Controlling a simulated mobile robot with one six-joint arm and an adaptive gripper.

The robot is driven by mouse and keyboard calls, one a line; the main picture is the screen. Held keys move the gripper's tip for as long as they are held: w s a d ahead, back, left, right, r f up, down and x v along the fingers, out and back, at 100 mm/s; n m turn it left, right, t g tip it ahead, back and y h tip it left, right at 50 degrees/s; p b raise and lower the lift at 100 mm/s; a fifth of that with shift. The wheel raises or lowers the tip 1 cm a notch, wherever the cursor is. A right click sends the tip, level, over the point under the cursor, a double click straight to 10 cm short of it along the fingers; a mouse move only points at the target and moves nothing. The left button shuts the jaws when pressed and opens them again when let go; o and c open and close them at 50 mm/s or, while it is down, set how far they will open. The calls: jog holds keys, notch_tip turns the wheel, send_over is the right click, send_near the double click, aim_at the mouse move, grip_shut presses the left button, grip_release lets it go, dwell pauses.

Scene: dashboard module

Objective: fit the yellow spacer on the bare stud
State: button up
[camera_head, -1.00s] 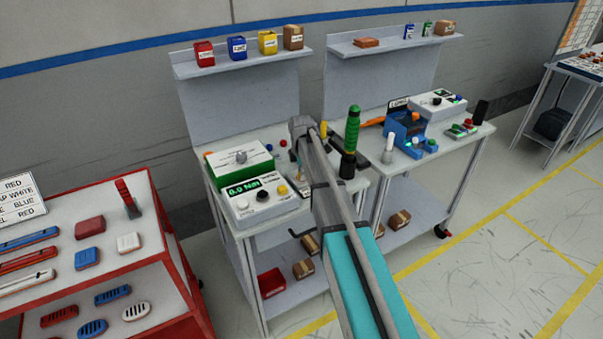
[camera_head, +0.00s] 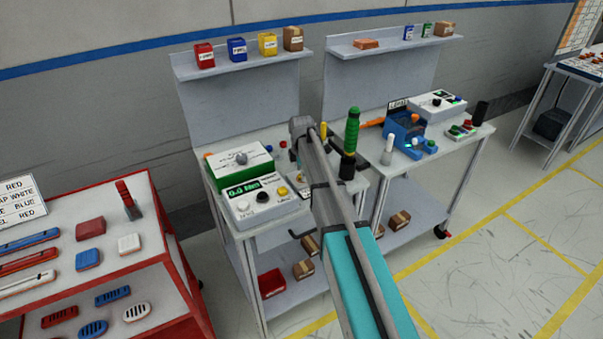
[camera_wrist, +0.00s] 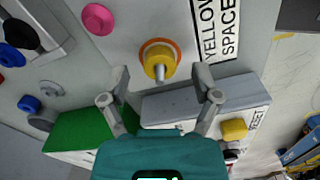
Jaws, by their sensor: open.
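My gripper (camera_wrist: 162,76) is open, with one finger to each side of the spacer and clear gaps between. The fingers touch nothing that I can see. In the head view my arm hides the gripper and the spacer.
In the wrist view a pink-red disc (camera_wrist: 98,18), a blue piece (camera_wrist: 30,103) and a grey pin (camera_wrist: 50,88) stand to the left. A grey box with a yellow button (camera_wrist: 233,129) and a green box (camera_wrist: 82,130) lie near the fingers. A green-handled tool (camera_head: 351,135) stands right of my arm.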

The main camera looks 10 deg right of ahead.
jog(key=shift+r+p, duration=4.75)
jog(key=shift+r, duration=0.15)
jog(key=s+m, duration=1.8)
jog(key=s, duration=1.1)
jog(key=shift+a, duration=0.2)
